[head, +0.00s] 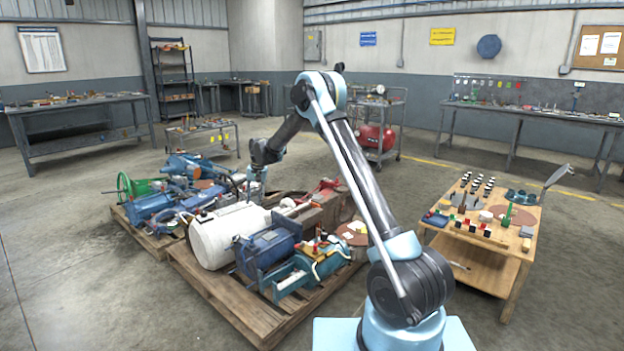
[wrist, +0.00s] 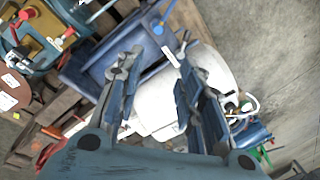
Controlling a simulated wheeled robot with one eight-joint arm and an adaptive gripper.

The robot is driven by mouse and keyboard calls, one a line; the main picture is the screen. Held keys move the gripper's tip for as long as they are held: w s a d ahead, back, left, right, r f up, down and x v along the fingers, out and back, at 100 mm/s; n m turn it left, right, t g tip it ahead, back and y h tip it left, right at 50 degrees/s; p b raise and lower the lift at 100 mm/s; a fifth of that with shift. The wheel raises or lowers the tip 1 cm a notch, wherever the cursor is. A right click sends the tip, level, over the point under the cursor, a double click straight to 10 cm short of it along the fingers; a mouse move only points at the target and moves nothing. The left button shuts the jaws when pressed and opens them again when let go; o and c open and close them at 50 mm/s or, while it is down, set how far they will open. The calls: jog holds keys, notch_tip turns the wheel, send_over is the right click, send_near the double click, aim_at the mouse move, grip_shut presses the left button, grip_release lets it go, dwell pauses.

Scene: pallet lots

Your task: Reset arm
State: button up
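My arm reaches from its light blue base up and over the pallets in the head view. My gripper (head: 257,190) hangs pointing down above the pallet load, just behind the white cylindrical tank (head: 220,236). In the wrist view my gripper (wrist: 155,72) has its two fingers spread apart with nothing held between them. The white tank (wrist: 160,103) lies below and between the fingers. A blue motor-like unit (wrist: 135,45) lies beyond the fingertips. It also shows in front of the tank in the head view (head: 268,250).
Two wooden pallets (head: 222,300) carry machine parts, including a green handwheel (head: 124,186). A wooden cart (head: 490,262) with small parts stands on the right. Workbenches (head: 80,125) line the walls. The concrete floor (head: 75,290) at front left is clear.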

jog(key=s+d+r, duration=0.4)
jog(key=d+r, duration=0.3)
jog(key=d, duration=0.2)
jog(key=s+d+r, duration=0.4)
jog(key=d+r, duration=0.4)
jog(key=s+d+r+t, duration=0.1)
jog(key=s+d+r, duration=0.2)
jog(key=s+d, duration=0.35)
jog(key=s+d+r, duration=0.3)
jog(key=s+d, duration=0.3)
jog(key=d, duration=0.1)
jog(key=s+d+f+h, duration=0.1)
jog(key=s+d, duration=0.5)
jog(key=s, duration=0.3)
jog(key=s+d+f, duration=0.1)
jog(key=s+d, duration=0.5)
jog(key=s, duration=0.3)
jog(key=s+d+f, duration=0.2)
jog(key=s+f, duration=0.3)
jog(key=s, duration=0.2)
jog(key=s+d+f+h, duration=0.1)
jog(key=s+d+f, duration=0.2)
jog(key=s+f, duration=0.2)
jog(key=s, duration=0.2)
jog(key=shift+s+t, duration=0.35)
jog(key=shift+t, duration=0.05)
